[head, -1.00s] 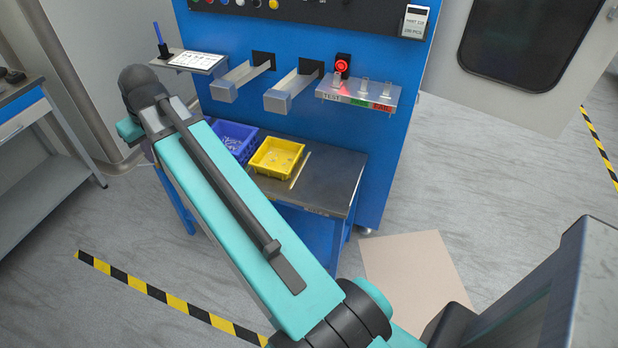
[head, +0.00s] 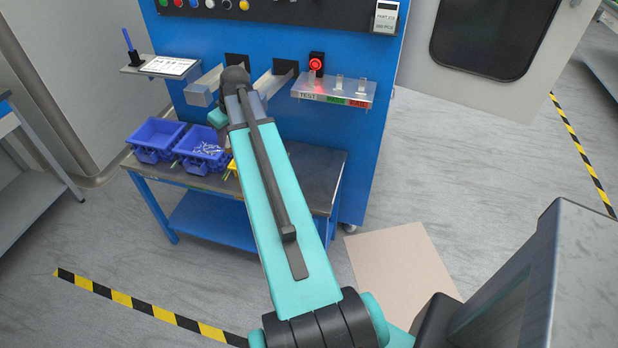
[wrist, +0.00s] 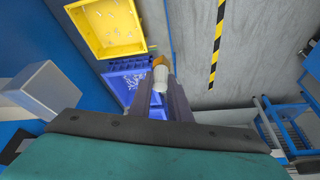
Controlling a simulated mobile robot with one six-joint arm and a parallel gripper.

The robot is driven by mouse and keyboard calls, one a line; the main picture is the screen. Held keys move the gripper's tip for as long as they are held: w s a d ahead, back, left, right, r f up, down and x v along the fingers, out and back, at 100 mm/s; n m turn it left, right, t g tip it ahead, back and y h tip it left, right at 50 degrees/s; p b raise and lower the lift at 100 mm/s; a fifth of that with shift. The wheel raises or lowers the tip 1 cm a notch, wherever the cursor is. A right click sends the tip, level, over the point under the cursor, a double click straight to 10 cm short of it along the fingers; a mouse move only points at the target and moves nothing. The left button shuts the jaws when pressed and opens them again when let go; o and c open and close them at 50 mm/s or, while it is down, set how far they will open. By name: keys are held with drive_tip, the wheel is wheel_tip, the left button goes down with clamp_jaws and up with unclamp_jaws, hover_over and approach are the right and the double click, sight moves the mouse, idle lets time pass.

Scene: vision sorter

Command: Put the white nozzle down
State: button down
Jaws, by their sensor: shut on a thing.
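The white nozzle (wrist: 163,78) shows in the wrist view, with an orange-brown part at its far end. My gripper (wrist: 160,88) is shut on it, one grey finger on each side. The nozzle is seen over the bins, and I cannot tell its exact height.
A blue bin with small white parts (head: 186,150) stands beside another blue bin (head: 153,156) on the bench. A yellow bin (wrist: 82,43) is mostly hidden by my arm in the head view. A TEST shelf (head: 330,97) with a lit red button juts from the blue panel.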

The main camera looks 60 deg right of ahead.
drive_tip(key=s+d+f, duration=0.5)
drive_tip(key=s+d, duration=0.4)
drive_tip(key=d, duration=0.2)
drive_tip(key=s+d+f, duration=0.6)
drive_tip(key=s+d, duration=0.4)
drive_tip(key=d, duration=0.2)
drive_tip(key=shift+s+d+m+b, duration=0.2)
drive_tip(key=shift+s+m+b, duration=0.1)
drive_tip(key=shift+m, duration=0.1)
drive_tip(key=shift+f+p, duration=0.75)
drive_tip(key=shift+f, duration=2.3)
drive_tip(key=shift+f+p, duration=0.5)
drive_tip(key=shift+f, duration=1.4)
drive_tip(key=shift+f, duration=0.15)
